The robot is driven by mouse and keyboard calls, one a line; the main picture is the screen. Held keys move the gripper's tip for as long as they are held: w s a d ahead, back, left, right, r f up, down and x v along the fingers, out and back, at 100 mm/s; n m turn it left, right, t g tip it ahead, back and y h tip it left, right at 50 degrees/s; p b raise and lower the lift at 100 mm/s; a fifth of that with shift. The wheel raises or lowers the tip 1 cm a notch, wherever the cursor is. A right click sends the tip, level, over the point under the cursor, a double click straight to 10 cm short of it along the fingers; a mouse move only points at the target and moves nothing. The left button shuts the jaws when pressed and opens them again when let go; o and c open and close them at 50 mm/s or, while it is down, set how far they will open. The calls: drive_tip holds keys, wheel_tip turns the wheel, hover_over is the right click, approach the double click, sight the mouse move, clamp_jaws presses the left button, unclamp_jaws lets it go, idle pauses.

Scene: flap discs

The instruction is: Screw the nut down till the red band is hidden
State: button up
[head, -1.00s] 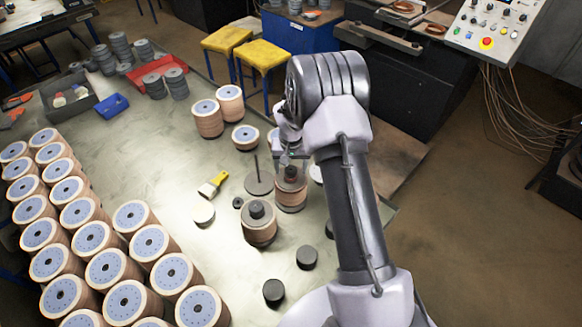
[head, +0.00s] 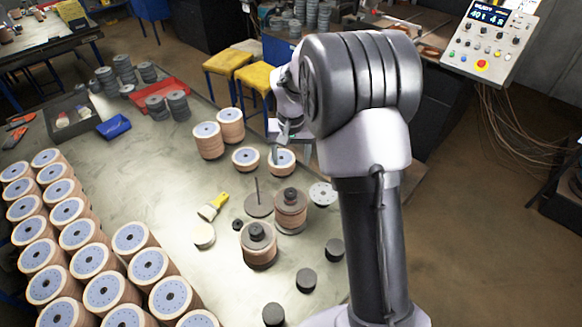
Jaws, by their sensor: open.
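A stack of flap discs (head: 291,217) stands near the middle of the table with a dark nut (head: 290,194) on top. A second stack (head: 259,257) in front of it also has a dark nut (head: 256,232) on top. I cannot make out a red band on either stack at this size. My gripper (head: 281,151) is open, behind the stack with the nut and apart from it. It is over or close to a short disc stack (head: 283,168) at the back; my arm partly hides the jaws.
A round plate with an upright rod (head: 258,204) stands left of the nut stack. A yellow brush (head: 212,207) lies further left. Several black cylinders (head: 306,281) stand at the front right. Rows of flap discs (head: 105,291) fill the left side.

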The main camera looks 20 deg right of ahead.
sight(291, 193)
drive_tip(key=shift+r, duration=0.1)
drive_tip(key=shift+c, duration=0.5)
drive_tip(key=f+m+p, duration=0.1)
drive_tip(key=f+m, duration=0.1)
drive_tip(key=m, duration=0.1)
drive_tip(key=w+f+m+p, duration=0.1)
drive_tip(key=f+m, duration=0.1)
drive_tip(key=f, duration=0.1)
drive_tip(key=w+d+f+m+g+p, duration=0.1)
drive_tip(key=f+m, duration=0.2)
drive_tip(key=shift+w+f+m+y, duration=0.25)
drive_tip(key=shift+m+y, duration=0.05)
drive_tip(key=shift+c, duration=0.8)
drive_tip(key=shift+s+a+f+b, duration=0.15)
drive_tip(key=shift+s+f+b, duration=0.15)
drive_tip(key=shift+f+b, duration=0.25)
wheel_tip(291, 193, down, 8)
drive_tip(key=b, duration=0.5)
drive_tip(key=shift+w, duration=0.15)
